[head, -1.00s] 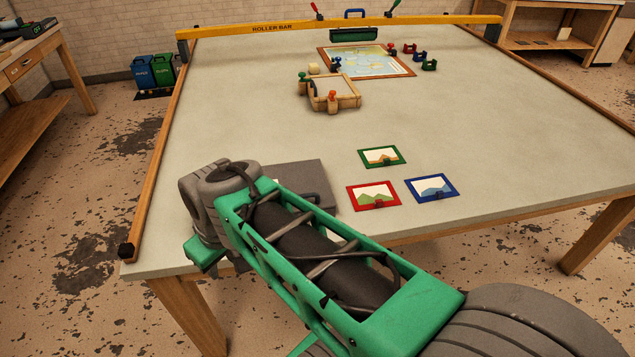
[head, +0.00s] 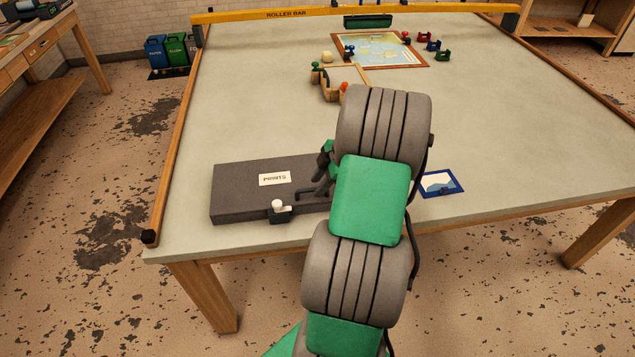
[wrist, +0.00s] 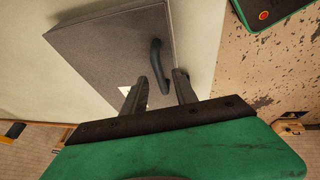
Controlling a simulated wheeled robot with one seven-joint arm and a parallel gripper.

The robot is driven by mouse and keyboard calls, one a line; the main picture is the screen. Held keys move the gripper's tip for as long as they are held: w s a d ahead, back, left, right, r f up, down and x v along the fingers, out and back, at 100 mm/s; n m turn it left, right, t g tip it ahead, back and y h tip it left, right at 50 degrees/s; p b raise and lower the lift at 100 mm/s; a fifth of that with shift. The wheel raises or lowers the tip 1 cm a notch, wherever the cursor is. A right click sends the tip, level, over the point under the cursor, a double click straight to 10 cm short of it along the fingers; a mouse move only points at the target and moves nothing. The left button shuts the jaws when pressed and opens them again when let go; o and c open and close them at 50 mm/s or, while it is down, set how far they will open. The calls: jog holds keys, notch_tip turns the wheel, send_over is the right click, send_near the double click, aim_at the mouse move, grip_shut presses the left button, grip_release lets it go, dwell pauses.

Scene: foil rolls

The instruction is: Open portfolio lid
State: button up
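The portfolio (head: 235,190) is a flat dark grey case lying at the near left of the table, its lid down. It has a white PRINTS label (head: 275,179) and a front catch with a white knob (head: 278,207). Its dark curved handle (wrist: 157,62) stands up from the lid; in the head view my arm partly covers that right end. My gripper (wrist: 160,76) is open, with its two fingers spread to either side of the handle's near end. I cannot tell whether they touch it. In the wrist view the left finger partly hides the label.
A blue-framed picture (head: 440,184) lies right of my arm. A wooden tray (head: 358,76), a framed map (head: 380,50) and small coloured clamps (head: 433,45) are further back. A yellow roller bar (head: 285,14) spans the far edge. The table's left middle is clear.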

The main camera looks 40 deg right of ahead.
jog(key=shift+w+a+f, duration=0.1)
jog(key=shift+w+f, duration=0.05)
jog(key=shift+f, duration=0.25)
grip_shut()
dwell(1.2)
